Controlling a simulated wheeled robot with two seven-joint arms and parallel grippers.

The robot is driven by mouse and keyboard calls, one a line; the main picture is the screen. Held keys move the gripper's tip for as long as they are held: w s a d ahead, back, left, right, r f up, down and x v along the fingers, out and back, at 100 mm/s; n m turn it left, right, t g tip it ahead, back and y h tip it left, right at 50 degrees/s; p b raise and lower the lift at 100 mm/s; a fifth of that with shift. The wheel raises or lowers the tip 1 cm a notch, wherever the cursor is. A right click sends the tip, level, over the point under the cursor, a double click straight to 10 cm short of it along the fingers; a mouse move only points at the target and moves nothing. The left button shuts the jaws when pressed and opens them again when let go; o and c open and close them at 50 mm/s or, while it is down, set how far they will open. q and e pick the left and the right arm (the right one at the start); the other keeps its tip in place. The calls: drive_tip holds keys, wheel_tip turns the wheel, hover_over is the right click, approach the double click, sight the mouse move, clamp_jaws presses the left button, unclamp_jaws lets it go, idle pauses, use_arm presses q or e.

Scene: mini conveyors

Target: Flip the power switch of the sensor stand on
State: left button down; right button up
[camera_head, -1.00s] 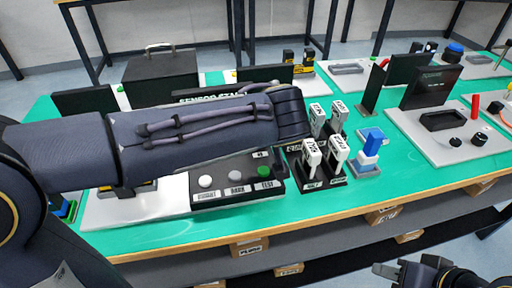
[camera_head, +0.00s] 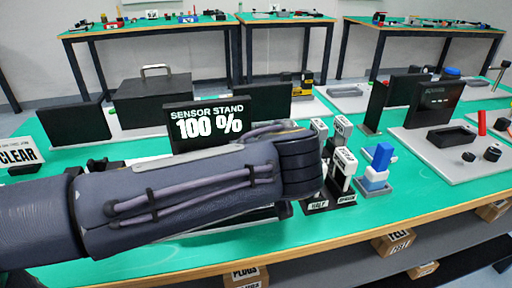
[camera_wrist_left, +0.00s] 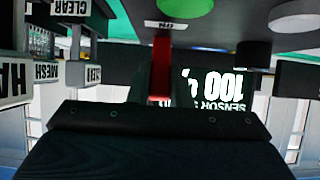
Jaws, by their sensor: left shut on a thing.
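The sensor stand's black screen (camera_head: 207,142) reads "SENSOR STAND 100 %" in the head view. It also shows upside down in the wrist view (camera_wrist_left: 217,113). My left arm covers the stand's front panel and the switch in the head view. In the wrist view, a red switch lever (camera_wrist_left: 160,68) stands upright in the picture, just below a label reading "ON" (camera_wrist_left: 167,24). My left gripper (camera_wrist_left: 160,92) is shut on this lever; its fingertips are dark and hard to make out. A green button (camera_wrist_left: 185,6) is beside the label. My right gripper is out of view.
A black case (camera_head: 152,101) is behind the stand. A grey panel with a black screen (camera_head: 437,104) stands farther right. Bare green mat lies along the front edge.

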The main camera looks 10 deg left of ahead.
use_arm(q)
drive_tip(key=c, duration=1.3)
unclamp_jaws()
drive_tip(key=shift+s, duration=0.1)
drive_tip(key=p+v, duration=0.1)
drive_tip(key=v, duration=0.6)
drive_tip(key=shift+s+d+r+p, duration=0.1)
drive_tip(key=shift+s+r+p, duration=0.1)
drive_tip(key=shift+s+p, duration=0.1)
